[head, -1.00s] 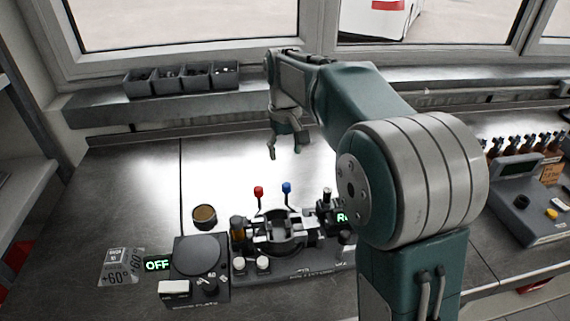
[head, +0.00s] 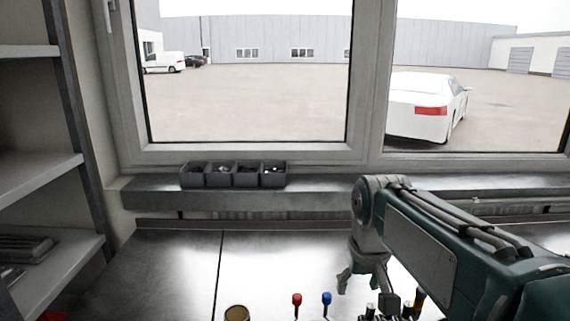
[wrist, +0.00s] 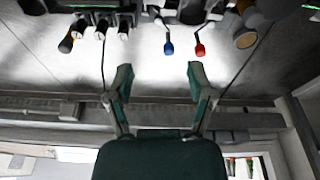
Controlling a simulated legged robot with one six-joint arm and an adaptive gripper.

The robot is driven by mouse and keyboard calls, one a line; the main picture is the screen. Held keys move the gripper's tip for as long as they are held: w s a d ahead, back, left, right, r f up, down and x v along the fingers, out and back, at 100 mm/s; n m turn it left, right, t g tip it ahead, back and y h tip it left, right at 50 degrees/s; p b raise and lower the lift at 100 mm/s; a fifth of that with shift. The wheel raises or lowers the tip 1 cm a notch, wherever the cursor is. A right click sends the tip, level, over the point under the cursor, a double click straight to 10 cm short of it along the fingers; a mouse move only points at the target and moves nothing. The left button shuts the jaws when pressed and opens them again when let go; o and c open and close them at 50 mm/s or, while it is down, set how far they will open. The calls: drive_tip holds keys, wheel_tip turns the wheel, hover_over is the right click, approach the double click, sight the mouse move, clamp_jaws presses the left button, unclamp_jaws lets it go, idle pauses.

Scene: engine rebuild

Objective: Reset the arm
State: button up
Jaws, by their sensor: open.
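My arm reaches in from the right in the head view, over the metal workbench (head: 170,265). My gripper (head: 364,287) points down above the bench, its fingers apart. In the wrist view both fingers (wrist: 160,76) are spread with nothing between them. A red-tipped lever (head: 297,300) and a blue-tipped lever (head: 326,299) stand left of the gripper in the head view. In the wrist view the red lever (wrist: 200,50) and blue lever (wrist: 168,47) show beyond the fingertips, apart from them.
Dark small-parts bins (head: 233,174) sit on the ledge below the window. A round brown-topped container (head: 237,313) is cut off at the bottom edge. Shelves (head: 40,180) stand at the left. Several handled parts, one orange (head: 420,297), lie low near the gripper. The left bench is clear.

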drive_tip(key=s+d+f+t, duration=0.1)
drive_tip(key=s+f, duration=0.1)
drive_tip(key=s, duration=0.5)
drive_tip(key=s+d+f+m+t, duration=0.1)
drive_tip(key=s+f+t, duration=0.1)
drive_tip(key=s, duration=0.6)
drive_tip(key=shift+s+f+m, duration=0.2)
drive_tip(key=shift+f+m, duration=0.1)
drive_tip(key=shift+f, duration=0.2)
